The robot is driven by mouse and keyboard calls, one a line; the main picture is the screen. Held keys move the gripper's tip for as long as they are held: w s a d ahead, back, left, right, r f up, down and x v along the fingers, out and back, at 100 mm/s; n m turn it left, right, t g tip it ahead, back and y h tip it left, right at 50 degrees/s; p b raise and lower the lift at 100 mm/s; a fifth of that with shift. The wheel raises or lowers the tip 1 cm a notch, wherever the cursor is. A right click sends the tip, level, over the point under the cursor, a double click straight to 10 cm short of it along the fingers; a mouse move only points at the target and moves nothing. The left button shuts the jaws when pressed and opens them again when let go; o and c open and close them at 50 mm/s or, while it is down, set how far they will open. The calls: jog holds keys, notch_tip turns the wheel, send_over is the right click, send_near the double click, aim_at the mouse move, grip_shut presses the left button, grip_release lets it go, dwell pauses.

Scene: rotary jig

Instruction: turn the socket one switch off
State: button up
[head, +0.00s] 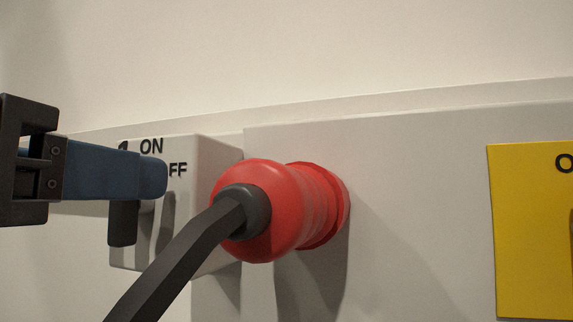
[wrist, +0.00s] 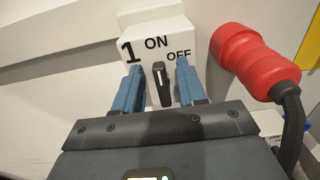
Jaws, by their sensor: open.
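The socket one switch is a white box (head: 189,205) with ON and OFF labels, at the left in the head view. The wrist view shows the same box (wrist: 166,38) with a "1" on it. Its dark lever (wrist: 161,86) stands roughly upright below the ON label, with OFF to its right. The lever (head: 123,224) also shows below my finger in the head view. My gripper (wrist: 160,77) is open, one blue finger on each side of the lever, with visible gaps. In the head view my gripper (head: 156,178) covers part of the switch face.
A red plug (head: 265,205) with a thick dark cable (head: 180,255) sits in a socket just right of the switch; it is close to my right finger's side in the wrist view (wrist: 255,62). A yellow panel (head: 528,240) is farther right.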

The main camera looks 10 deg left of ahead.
jog(key=shift+w, duration=0.1)
jog(key=shift+c, duration=0.4)
grip_shut()
jog(key=shift+f+m+b, duration=0.2)
jog(key=shift+m+b, duration=0.1)
jog(key=shift+b, duration=0.3)
jog(key=m+b, duration=0.4)
jog(key=b, duration=0.2)
jog(key=d+f+m+b, duration=0.1)
jog(key=m+b, duration=0.4)
jog(key=b, duration=0.1)
jog(key=m+b, duration=0.5)
jog(key=b, duration=0.1)
jog(key=shift+d+f, duration=0.15)
jog(key=shift+d, duration=0.25)
jog(key=shift+f+m+b, duration=0.15)
jog(key=shift+m+b, duration=1)
jog(key=shift+m, duration=0.55)
